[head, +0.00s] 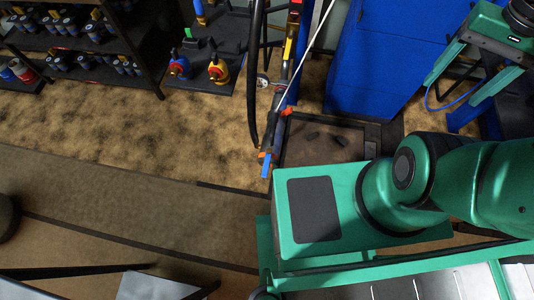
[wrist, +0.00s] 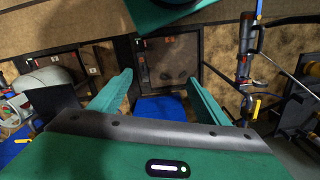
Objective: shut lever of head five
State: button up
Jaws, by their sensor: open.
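My gripper (head: 449,95) is at the upper right of the head view, beside the blue cabinet, with nothing between its fingers. In the wrist view its two green fingers (wrist: 163,82) stand wide apart. A dark pipe assembly with small coloured handles stands right of the fingers in the wrist view. It carries a yellow lever (wrist: 256,107) low down and a blue lever (wrist: 259,9) at the top. In the head view, a yellow handle (head: 288,49) and a blue handle (head: 266,166) show on a similar pipe. I cannot tell which lever belongs to head five.
The blue cabinet (head: 385,60) stands close to my gripper, and blue shows between the fingers in the wrist view. Shelves of cans (head: 90,45) are at the upper left. The floor at left is mostly clear.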

aim_at(268, 157)
jog(key=u, duration=0.25)
jog(key=k, duration=1.45)
jog(key=z, duration=0.05)
jog(key=i, duration=0.5)
jog(key=z, duration=0.05)
